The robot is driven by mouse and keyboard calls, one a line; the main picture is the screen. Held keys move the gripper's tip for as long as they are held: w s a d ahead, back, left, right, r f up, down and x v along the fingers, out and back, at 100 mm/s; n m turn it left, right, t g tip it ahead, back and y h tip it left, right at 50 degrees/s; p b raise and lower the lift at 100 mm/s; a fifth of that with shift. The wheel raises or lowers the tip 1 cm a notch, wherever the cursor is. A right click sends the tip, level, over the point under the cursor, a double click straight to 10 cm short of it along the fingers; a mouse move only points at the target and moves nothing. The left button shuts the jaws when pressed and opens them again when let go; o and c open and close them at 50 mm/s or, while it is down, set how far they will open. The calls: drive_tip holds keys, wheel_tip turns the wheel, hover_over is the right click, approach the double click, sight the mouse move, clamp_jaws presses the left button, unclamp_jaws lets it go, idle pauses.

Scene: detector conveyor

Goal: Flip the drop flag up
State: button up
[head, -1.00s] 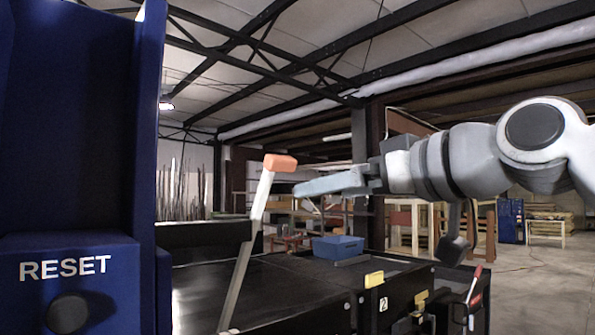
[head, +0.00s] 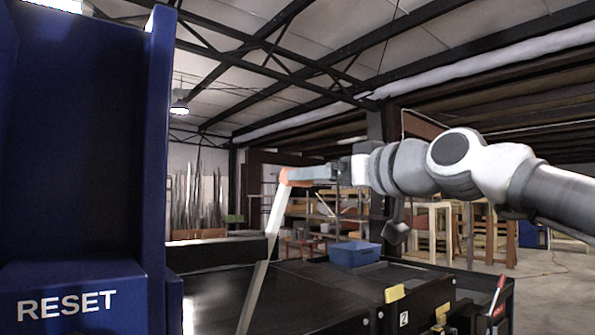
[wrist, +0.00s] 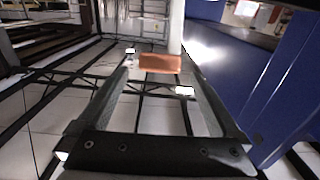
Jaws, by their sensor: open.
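The drop flag is a pale lever (head: 268,240) with an orange tip (head: 285,177). It stands raised in the head view, leaning a little to the right at its top. Its lower end runs out of the bottom of the picture.
A blue housing marked RESET (head: 152,170) fills the left side; its blue wall also shows in the wrist view (wrist: 275,85). The dark conveyor (head: 320,290) lies below, with a blue bin (head: 354,253) on it. Open floor lies at the right.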

sight(297, 186)
drive_tip(key=shift+p+x, duration=0.95)
drive_tip(key=shift+x, duration=2.35)
drive_tip(key=shift+c, duration=0.3)
clamp_jaws()
